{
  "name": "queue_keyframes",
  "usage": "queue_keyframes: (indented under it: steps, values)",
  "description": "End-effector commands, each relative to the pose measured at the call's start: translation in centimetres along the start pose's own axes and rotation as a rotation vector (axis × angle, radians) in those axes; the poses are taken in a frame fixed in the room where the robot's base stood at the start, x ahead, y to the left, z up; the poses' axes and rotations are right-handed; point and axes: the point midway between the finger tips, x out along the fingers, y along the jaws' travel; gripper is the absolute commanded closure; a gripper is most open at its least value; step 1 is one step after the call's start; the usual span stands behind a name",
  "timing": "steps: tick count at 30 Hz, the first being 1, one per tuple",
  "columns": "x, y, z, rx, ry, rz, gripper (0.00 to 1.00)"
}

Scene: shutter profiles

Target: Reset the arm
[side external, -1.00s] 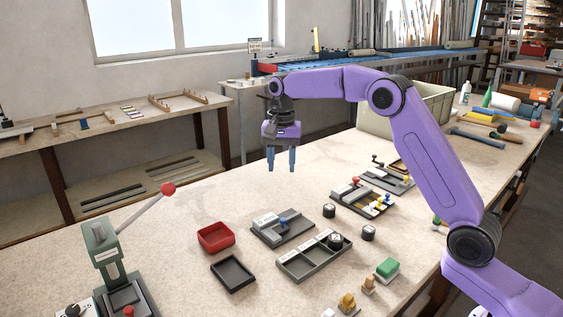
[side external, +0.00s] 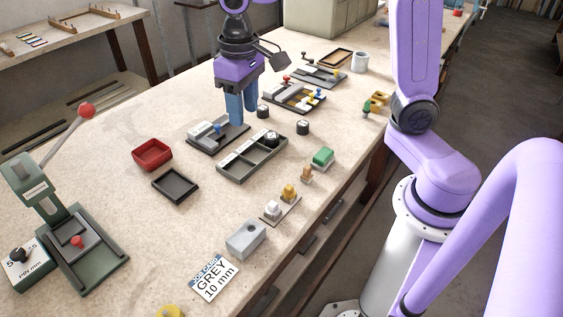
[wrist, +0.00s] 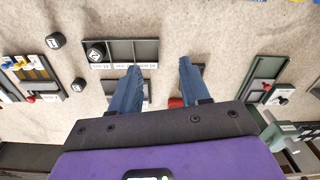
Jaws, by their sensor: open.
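My gripper (side external: 243,112) hangs pointing down at the back middle of the bench, its two blue fingers apart. In the side view its fingers overlap the right end of a grey fixture with a blue knob (side external: 217,130); I cannot tell their height above it.
A red tray (side external: 152,154) and a black tray (side external: 175,186) lie left of the compartment tray. A green lever press (side external: 85,258) stands front left. A card reading GREY 10 mm (side external: 210,279) lies near the front. Fixtures (side external: 294,97) sit behind right.

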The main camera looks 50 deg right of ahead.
Motion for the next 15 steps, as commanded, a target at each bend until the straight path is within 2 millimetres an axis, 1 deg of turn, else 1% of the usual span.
queue_keyframes:
  steps: [1,2,3,5,6,12,15]
  values:
    - [0.1,-0.3,2.1,-0.075,0.002,-0.002,0.54]
    - [0.2,-0.4,3.3,-0.121,0.002,-0.002,0.54]
    - [0.4,-0.6,4.9,-0.182,0.002,-0.003,0.54]
    - [0.7,-0.6,7.3,-0.272,0.003,-0.004,0.54]
    - [1.0,-0.6,8.8,-0.334,0.005,-0.006,0.54]
    - [2.6,0.6,16.4,-0.63,0.008,-0.01,0.54]
    - [3.4,1.4,19.3,-0.752,0.009,-0.012,0.54]
